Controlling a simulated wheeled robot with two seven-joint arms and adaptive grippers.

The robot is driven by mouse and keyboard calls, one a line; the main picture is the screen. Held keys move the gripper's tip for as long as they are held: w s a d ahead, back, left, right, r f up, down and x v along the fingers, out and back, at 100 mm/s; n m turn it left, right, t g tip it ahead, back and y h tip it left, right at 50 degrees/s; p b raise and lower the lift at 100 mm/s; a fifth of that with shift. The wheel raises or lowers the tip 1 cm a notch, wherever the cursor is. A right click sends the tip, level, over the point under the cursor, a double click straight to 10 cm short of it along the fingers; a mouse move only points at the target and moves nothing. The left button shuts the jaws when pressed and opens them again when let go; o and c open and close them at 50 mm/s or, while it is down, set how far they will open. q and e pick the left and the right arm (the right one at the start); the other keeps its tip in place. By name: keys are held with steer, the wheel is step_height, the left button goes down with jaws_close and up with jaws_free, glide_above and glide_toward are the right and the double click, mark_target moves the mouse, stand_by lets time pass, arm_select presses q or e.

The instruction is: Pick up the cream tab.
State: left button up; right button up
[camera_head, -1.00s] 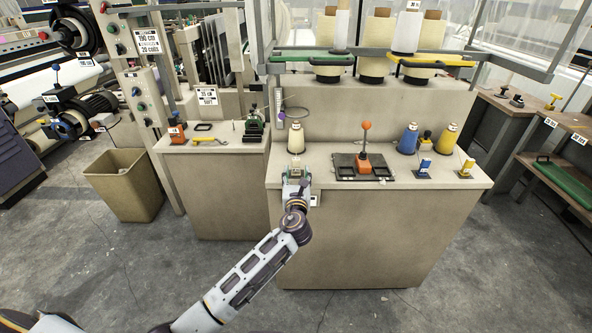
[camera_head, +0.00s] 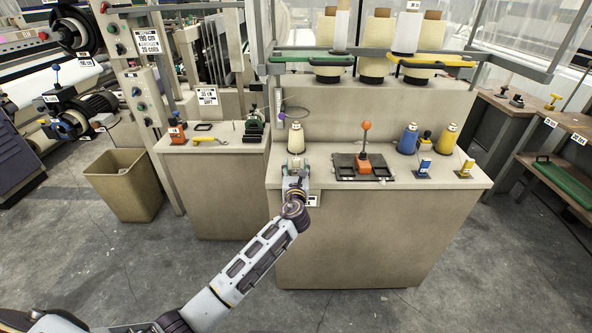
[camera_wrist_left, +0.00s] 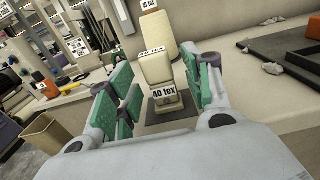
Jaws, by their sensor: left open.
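The cream tab (camera_wrist_left: 160,84) stands upright on a dark base plate in the left wrist view, with a "40 tex" label on its front. My left gripper (camera_wrist_left: 163,88) is open, and its green-padded fingers appear on either side of the tab. No finger clearly touches it, and I cannot tell how deep it sits between them. In the head view my left gripper (camera_head: 295,170) is over the front left of the beige counter (camera_head: 350,245), and it mostly hides the tab. My right gripper is not in view.
A cream yarn cone (camera_head: 296,139) stands just behind the tab. To the right are an orange-knobbed lever (camera_head: 365,150) on a dark plate, a blue tab (camera_head: 425,167), a yellow tab (camera_head: 466,169) and a blue cone (camera_head: 408,139). The counter front between gripper and lever is clear.

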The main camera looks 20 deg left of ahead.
mark_target(296, 159)
arm_select(q)
steer(key=shift+x, duration=0.8)
jaws_close()
steer(key=shift+r, duration=0.1)
steer(key=shift+r, duration=0.5)
step_height(296, 159, up, 8)
steer(key=shift+f+p, duration=0.15)
steer(key=shift+p, duration=0.6)
steer(key=shift+r, duration=0.55)
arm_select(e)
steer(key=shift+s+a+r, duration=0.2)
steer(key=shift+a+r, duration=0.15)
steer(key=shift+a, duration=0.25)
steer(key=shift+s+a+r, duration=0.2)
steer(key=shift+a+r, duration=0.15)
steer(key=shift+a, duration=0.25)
